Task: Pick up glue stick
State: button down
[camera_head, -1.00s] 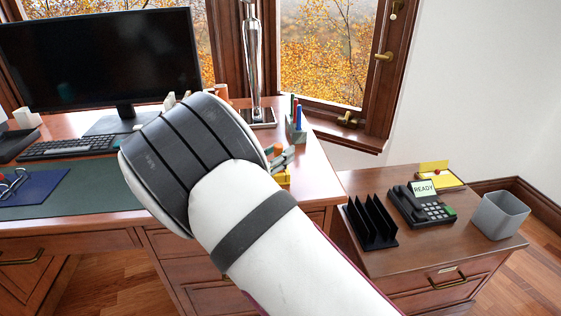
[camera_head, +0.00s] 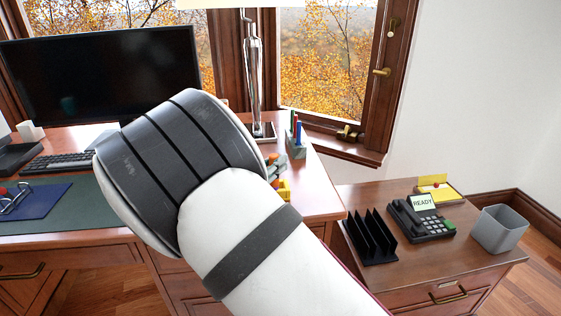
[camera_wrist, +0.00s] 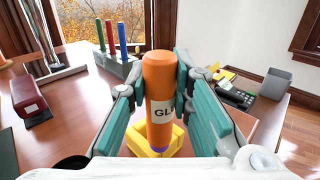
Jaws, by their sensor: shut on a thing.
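The glue stick (camera_wrist: 160,85) is an orange cylinder with a white label reading "GL" and a purple lower end. It stands upright between the teal fingers of my gripper (camera_wrist: 160,95) in the wrist view, and the gripper is shut on it. A yellow object (camera_wrist: 153,143) shows below and behind it; I cannot tell if the two touch.
A marker holder (camera_wrist: 118,66) with several markers and a dark red stapler-like object (camera_wrist: 30,101) stand on the desk. The lamp (camera_head: 254,80) and monitor (camera_head: 105,75) are behind. A side cabinet at right carries a phone (camera_head: 420,217), black file rack (camera_head: 371,238) and grey bin (camera_head: 499,229).

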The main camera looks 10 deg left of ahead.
jog(key=s+a+r+p, duration=0.1)
jog(key=s+a+p, duration=0.1)
jog(key=s, duration=1)
jog(key=shift+s+a+r, duration=0.15)
jog(key=shift+s+a, duration=0.25)
jog(key=shift+a, duration=0.05)
